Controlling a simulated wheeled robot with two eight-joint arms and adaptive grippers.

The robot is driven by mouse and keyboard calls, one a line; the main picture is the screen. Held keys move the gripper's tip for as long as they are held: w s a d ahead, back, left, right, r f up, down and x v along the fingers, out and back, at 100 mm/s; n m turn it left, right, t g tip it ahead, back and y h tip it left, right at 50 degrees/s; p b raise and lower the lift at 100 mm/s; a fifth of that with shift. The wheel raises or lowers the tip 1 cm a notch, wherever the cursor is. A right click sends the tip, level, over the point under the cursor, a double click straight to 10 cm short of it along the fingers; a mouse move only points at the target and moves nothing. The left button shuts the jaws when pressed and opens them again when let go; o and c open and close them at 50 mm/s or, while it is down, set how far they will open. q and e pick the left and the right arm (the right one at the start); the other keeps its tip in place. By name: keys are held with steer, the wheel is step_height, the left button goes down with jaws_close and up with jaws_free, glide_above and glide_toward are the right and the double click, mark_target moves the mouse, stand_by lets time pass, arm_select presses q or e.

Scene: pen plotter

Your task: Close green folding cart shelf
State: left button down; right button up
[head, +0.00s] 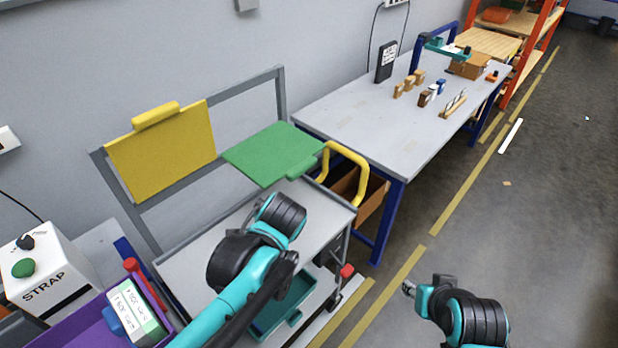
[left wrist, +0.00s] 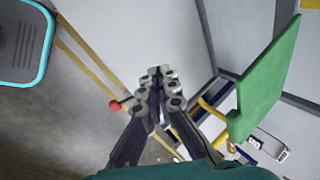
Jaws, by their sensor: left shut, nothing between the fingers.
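The green folding shelf (head: 275,153) sticks out roughly flat from the cart's grey back frame (head: 240,88). It also shows at the right of the left wrist view (left wrist: 268,75), beside my left gripper. A small green tab (head: 308,160) is on its near right edge. My left gripper (left wrist: 158,82) is shut and empty, apart from the green panel. In the head view my left arm hides its fingers. The right arm is at the bottom right, with what may be its gripper tip (head: 409,288); its fingers are too unclear to read.
A yellow panel (head: 160,150) stands upright on the same frame. The cart has a yellow handle (head: 345,155) and a teal bin (head: 285,305) below. A workbench (head: 370,125) stands close on the right. A purple bin (head: 85,330) is at bottom left.

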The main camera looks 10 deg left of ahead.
arm_select(q)
steer(key=w+d+m+t+y+p, duration=0.1)
steer(key=w+d+m+t+y, duration=0.1)
steer(key=w+d+m+y, duration=0.95)
steer(key=w+a+m+h+b, duration=0.2)
steer(key=w+a+m+h, duration=0.1)
steer(key=w+a, duration=0.2)
steer(key=shift+w+r+t, duration=0.15)
steer(key=shift+w+t, duration=0.15)
steer(key=shift+w, duration=0.8)
steer(key=shift+r, duration=0.1)
